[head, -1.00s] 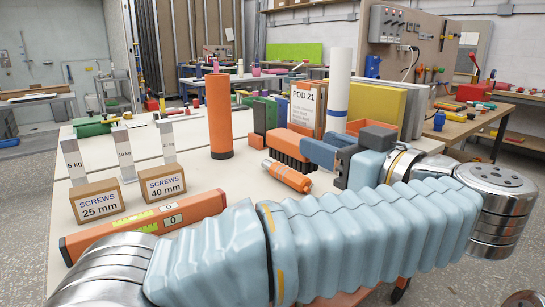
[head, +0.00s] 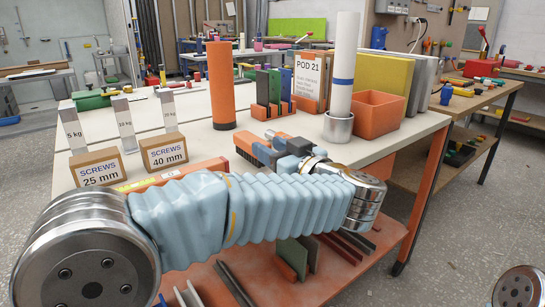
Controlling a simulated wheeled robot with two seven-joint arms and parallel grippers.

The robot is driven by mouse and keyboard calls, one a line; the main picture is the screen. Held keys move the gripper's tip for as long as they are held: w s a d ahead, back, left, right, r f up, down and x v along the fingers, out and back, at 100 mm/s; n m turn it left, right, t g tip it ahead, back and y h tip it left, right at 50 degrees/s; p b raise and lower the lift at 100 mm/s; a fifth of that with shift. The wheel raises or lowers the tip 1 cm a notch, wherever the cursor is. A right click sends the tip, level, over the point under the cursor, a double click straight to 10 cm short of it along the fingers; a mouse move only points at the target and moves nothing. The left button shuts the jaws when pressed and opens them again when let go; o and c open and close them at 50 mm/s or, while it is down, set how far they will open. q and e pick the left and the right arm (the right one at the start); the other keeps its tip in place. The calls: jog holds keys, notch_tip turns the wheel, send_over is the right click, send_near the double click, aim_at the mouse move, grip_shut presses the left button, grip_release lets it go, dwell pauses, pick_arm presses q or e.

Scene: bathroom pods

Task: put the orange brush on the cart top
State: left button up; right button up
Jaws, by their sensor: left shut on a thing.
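The orange brush (head: 247,143), with dark bristles along its lower side, is in my left gripper (head: 275,149) in the head view. The gripper is shut on it, and its blue-grey fingers hide the brush's right end. The brush is over the right front part of the white cart top (head: 210,148); I cannot tell if it touches the surface. My left arm crosses in front and hides the cart's front edge. My right gripper is not in view.
An orange cylinder (head: 221,88), a rack of upright boards (head: 272,92), a white tube in a metal cup (head: 338,127) and an orange bin (head: 376,114) stand behind the brush. Screw boxes (head: 96,168) and an orange level (head: 180,174) are at left. Loose boards lie on the lower shelf (head: 375,235).

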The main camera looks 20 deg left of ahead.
pick_arm(q)
jog(key=shift+f, duration=0.6)
jog(key=shift+f, duration=0.1)
jog(key=o, duration=1.1)
jog(key=shift+r, duration=0.2)
jog(key=v, duration=1.2)
